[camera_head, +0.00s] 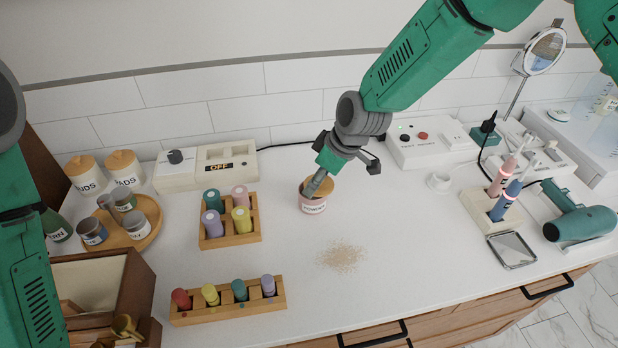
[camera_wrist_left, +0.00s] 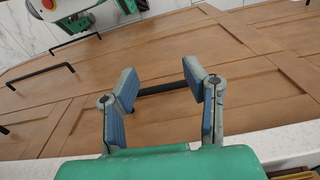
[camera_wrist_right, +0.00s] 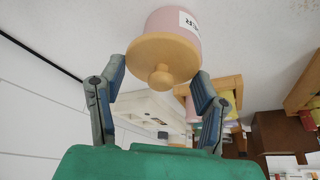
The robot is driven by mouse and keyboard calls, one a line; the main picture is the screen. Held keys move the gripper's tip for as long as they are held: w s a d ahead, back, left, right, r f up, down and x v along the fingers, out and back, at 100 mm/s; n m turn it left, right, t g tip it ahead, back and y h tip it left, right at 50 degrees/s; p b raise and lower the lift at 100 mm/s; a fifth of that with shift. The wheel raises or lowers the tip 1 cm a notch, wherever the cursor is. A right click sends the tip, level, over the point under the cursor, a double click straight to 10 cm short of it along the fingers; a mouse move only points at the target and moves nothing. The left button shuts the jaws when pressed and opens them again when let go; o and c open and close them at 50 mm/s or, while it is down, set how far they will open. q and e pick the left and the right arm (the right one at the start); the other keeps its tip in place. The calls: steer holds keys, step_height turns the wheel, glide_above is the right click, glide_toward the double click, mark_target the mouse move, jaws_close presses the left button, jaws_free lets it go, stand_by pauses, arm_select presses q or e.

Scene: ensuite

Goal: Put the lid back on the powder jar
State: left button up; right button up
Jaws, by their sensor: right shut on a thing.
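The pink powder jar (camera_head: 312,204) stands upright on the white counter. Its round wooden lid (camera_head: 322,187) is at the jar's mouth, partly hidden by my right gripper (camera_head: 345,172). In the right wrist view the lid (camera_wrist_right: 145,52) with its knob lies against the end of the jar (camera_wrist_right: 176,25); I cannot tell whether it is fully seated. My right gripper (camera_wrist_right: 160,78) has its fingers on either side of the lid, shut on it. My left gripper (camera_wrist_left: 160,80) is open and empty, in front of the wooden drawer fronts.
Spilled powder (camera_head: 341,257) lies in front of the jar. Bottle racks (camera_head: 232,238) (camera_head: 228,312) stand to the left, with a round tray (camera_head: 135,238) beyond.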

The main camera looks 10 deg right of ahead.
steer(key=shift+d+f, duration=0.1)
steer(key=shift+d, duration=0.5)
steer(key=shift+a, duration=0.8)
steer(key=shift+d, duration=1)
steer(key=shift+a, duration=1.2)
steer(key=shift+d, duration=0.3)
steer(key=shift+a, duration=1.15)
steer(key=shift+d, duration=0.25)
arm_select(q)
steer(key=shift+d+r, duration=0.25)
steer(key=shift+r, duration=0.15)
steer(key=shift+a, duration=0.15)
arm_select(e)
steer(key=shift+a, duration=0.2)
